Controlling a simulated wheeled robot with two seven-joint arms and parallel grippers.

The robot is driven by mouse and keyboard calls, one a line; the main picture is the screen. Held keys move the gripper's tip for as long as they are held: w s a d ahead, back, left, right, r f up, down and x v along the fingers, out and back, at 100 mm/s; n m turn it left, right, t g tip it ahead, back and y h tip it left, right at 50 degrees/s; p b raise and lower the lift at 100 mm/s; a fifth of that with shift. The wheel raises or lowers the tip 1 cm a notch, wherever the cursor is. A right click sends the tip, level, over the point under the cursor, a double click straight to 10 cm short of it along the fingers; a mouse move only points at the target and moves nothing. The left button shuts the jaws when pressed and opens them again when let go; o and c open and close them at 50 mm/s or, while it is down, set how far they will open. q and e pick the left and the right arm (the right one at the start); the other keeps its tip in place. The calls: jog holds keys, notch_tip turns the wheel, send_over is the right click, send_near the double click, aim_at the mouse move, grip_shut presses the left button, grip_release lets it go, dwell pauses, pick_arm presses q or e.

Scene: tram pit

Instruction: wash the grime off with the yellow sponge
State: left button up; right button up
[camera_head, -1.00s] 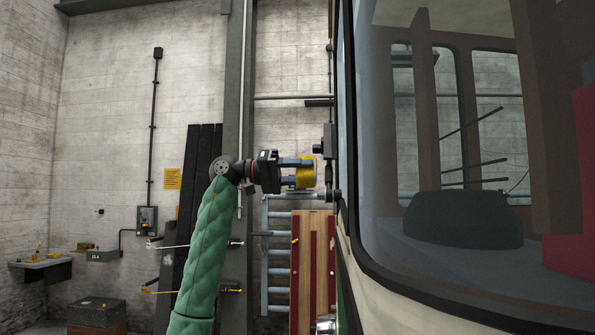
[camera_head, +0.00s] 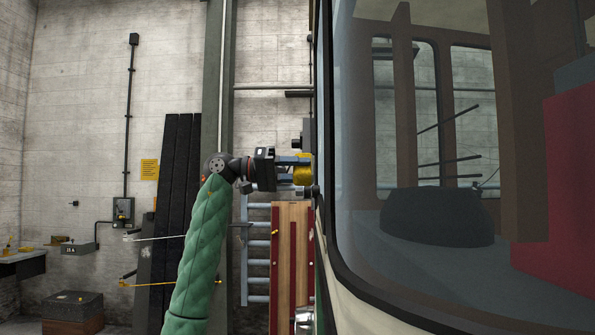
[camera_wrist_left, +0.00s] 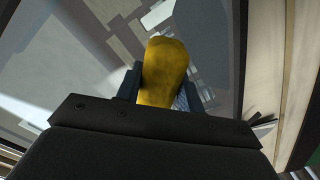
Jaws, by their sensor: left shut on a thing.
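My left gripper (camera_head: 296,167) is shut on the yellow sponge (camera_head: 302,176), beside the tram's front edge. The sponge also shows in the left wrist view (camera_wrist_left: 164,72), upright between the two fingers. The tram's windscreen (camera_head: 400,215) fills the right of the head view, and its glass lies beyond the sponge in the wrist view (camera_wrist_left: 60,60). I cannot tell whether the sponge touches the glass. I cannot clearly make out grime; the glass shows pale patches that may be reflections. My right gripper is not in view.
A ladder (camera_head: 257,262) and a red-and-wood board (camera_head: 291,250) stand behind my left arm. Dark planks (camera_head: 178,185) lean by a green post (camera_head: 216,80). A wall shelf (camera_head: 22,262) and a dark block (camera_head: 75,307) are at the far left.

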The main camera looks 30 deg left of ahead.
pick_arm(q)
jog(key=shift+w+d, duration=0.1)
jog(key=shift+d, duration=0.1)
dwell(0.3)
jog(key=shift+w+d, duration=0.3)
jog(key=shift+d, duration=0.2)
jog(key=shift+w+d, duration=0.15)
jog(key=shift+d, duration=0.05)
dwell(0.4)
jog(key=shift+d, duration=0.1)
